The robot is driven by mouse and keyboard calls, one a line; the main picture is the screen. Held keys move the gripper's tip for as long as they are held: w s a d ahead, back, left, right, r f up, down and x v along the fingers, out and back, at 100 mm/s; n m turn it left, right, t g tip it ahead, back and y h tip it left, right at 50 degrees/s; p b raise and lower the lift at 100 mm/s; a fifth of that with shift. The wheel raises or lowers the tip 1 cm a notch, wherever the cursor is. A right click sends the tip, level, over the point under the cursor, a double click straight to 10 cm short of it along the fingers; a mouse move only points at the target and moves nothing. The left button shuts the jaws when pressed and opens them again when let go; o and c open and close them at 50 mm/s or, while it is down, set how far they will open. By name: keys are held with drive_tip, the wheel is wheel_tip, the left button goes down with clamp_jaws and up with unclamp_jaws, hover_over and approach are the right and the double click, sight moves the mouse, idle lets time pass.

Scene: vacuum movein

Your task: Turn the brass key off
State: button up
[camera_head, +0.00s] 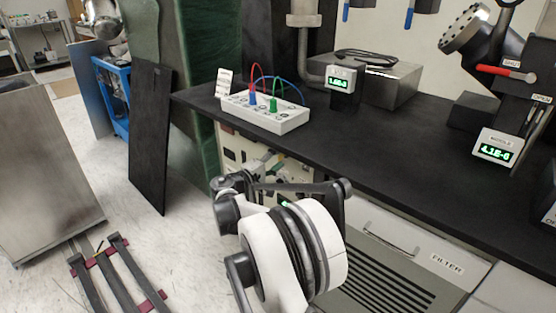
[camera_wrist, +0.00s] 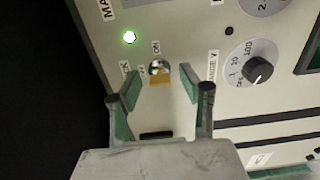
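The brass key (camera_wrist: 160,81) sits in a round silver lock on a pale panel (camera_wrist: 190,28) in the wrist view. Small printed labels stand above and left of the lock, one seeming to read ON. My gripper (camera_wrist: 161,86) is open, with one green-padded finger on each side of the key. A gap shows between the key and each finger; depth is hard to judge. In the head view my wrist hides the fingertips and the key, in front of the panel (camera_head: 235,154) under the bench.
A lit green lamp (camera_wrist: 129,37) is left of the lock, and a black dial (camera_wrist: 257,69) is right of it. The black bench top (camera_head: 390,150) overhangs the panel. A white box with cables (camera_head: 290,122) stands on the bench. A FILTER cabinet (camera_head: 447,262) is to the right.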

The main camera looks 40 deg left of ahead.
drive_tip(key=s, duration=1.2)
